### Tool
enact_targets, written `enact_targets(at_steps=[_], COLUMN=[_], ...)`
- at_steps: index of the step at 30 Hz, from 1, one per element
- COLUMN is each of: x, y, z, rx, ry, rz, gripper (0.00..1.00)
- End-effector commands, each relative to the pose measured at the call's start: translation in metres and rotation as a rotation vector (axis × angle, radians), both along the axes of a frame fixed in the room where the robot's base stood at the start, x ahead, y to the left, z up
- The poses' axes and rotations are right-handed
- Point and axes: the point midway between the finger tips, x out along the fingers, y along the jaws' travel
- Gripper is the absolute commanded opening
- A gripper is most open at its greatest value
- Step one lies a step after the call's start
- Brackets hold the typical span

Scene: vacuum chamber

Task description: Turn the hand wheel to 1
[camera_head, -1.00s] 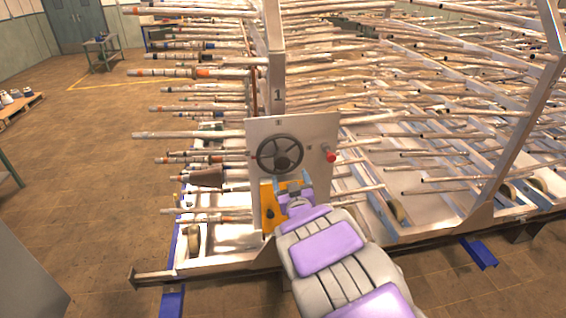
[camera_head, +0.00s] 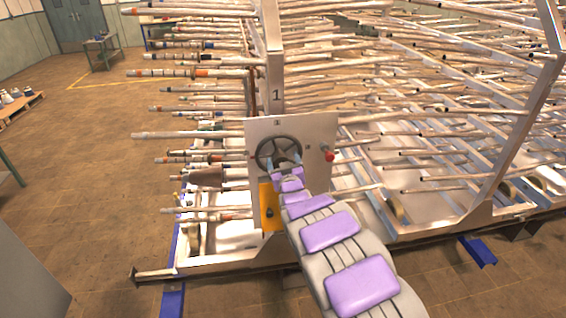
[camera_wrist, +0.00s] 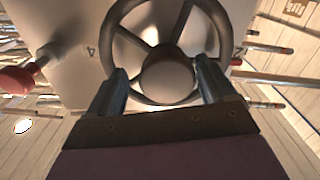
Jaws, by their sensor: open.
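The dark hand wheel (camera_head: 278,146) is mounted on a pale upright panel in front of a rack of rods. It has a round hub and several spokes, which show large in the wrist view (camera_wrist: 168,78). My gripper (camera_head: 284,165) is at the lower part of the wheel and hides some of it. In the wrist view my gripper (camera_wrist: 160,82) is open, with one blue-grey finger on each side of the hub, near the lower rim. I cannot tell whether the fingers touch the wheel. A mark on the panel (camera_wrist: 90,50) looks like a 4, seen from the wrist.
A red knob (camera_head: 328,155) sticks out of the panel (camera_head: 312,130) right of the wheel; it is at left in the wrist view (camera_wrist: 18,80). A yellow plate (camera_head: 268,207) is below the wheel. Several rods protrude to the left.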

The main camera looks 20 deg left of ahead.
Motion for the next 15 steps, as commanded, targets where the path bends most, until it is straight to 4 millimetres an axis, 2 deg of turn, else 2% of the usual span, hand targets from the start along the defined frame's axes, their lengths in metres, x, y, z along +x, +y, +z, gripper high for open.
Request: enact_targets(at_steps=[5, 15], x=[-0.0004, -0.0008], y=[0.0029, -0.0014], z=[-0.0008, 0.0], rx=[-0.001, 0.001], ry=[0.0, 0.0], rz=[0.002, 0.003], gripper=[0.84, 0.52])
